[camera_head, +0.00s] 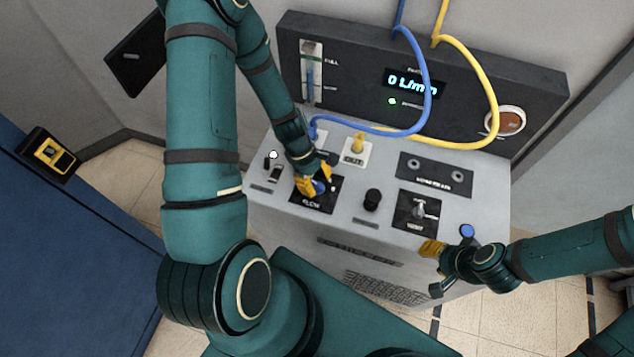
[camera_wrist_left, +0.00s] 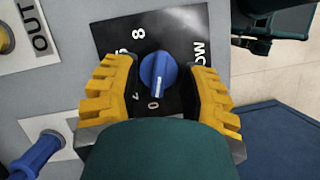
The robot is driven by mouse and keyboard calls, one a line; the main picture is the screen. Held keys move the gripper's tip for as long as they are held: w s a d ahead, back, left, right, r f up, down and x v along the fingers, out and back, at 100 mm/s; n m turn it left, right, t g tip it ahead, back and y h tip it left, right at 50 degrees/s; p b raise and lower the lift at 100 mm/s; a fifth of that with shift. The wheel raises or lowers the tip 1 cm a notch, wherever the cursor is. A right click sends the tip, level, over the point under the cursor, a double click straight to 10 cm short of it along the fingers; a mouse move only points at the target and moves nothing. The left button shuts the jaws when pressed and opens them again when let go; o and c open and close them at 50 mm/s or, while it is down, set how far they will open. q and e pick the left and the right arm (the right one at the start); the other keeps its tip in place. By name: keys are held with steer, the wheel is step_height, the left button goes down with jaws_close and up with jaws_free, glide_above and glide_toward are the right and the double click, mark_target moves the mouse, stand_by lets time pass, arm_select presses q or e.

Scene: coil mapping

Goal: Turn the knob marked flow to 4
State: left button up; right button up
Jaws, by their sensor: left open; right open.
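The blue flow knob (camera_wrist_left: 158,70) sits on a black plate marked FLOW (camera_head: 312,203). In the left wrist view its white pointer line points at the 0 mark; an 8 shows at the far side, and other numbers are partly hidden. My left gripper (camera_wrist_left: 161,78) is open, with one yellow finger on each side of the knob and small gaps visible. In the head view the left gripper (camera_head: 318,183) covers much of the knob. My right gripper (camera_head: 433,268) is open and empty near the console's front right edge.
The display (camera_head: 412,85) reads 0 L/min. A black knob (camera_head: 372,199) and a lever switch (camera_head: 420,208) stand right of the flow plate. A blue hose (camera_head: 428,75) and a yellow hose (camera_head: 487,75) loop behind.

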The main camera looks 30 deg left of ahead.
arm_select(q)
steer(key=shift+d+f, duration=0.15)
steer(key=shift+f, duration=0.15)
steer(key=shift+c, duration=0.4)
jaws_close()
